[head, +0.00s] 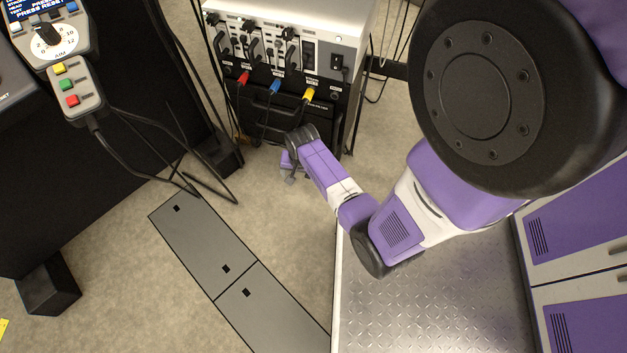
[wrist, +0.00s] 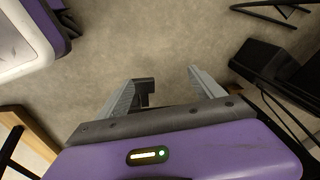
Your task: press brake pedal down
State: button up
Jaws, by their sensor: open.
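I cannot make out a brake pedal for certain in either view. My gripper (head: 289,170) hangs low over the carpet in the head view, in front of the connector cabinet. Its fingers are small there and partly hidden by my wrist. In the wrist view my gripper (wrist: 168,79) is open, with two grey fingers apart and only bare carpet between and beyond them. Nothing is held.
The connector cabinet (head: 285,20) with red, blue and yellow plugs stands behind my gripper. A dark console with a control pendant (head: 62,50) and hanging cables is at left. Grey floor plates (head: 205,243) lie in front. Black feet (wrist: 262,60) and cables are right in the wrist view.

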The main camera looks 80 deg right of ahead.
jog(key=s+d+f+m+b, duration=0.1)
jog(key=d, duration=0.1)
jog(key=s+d+f+m+y+b, duration=0.1)
jog(key=d, duration=0.1)
jog(key=s+d+f+g+b, duration=0.1)
jog(key=s+d, duration=0.1)
jog(key=shift+d+m+y, duration=0.25)
jog(key=shift+m+y, duration=0.05)
jog(key=shift+m, duration=0.1)
jog(key=shift+s+d, duration=0.2)
jog(key=shift+d, duration=0.05)
jog(key=shift+s+d+f+b, duration=0.1)
jog(key=shift+f+b, duration=0.15)
jog(key=shift+b, duration=0.05)
notch_tip(320, 180, down, 7)
jog(key=b, duration=0.4)
grip_shut()
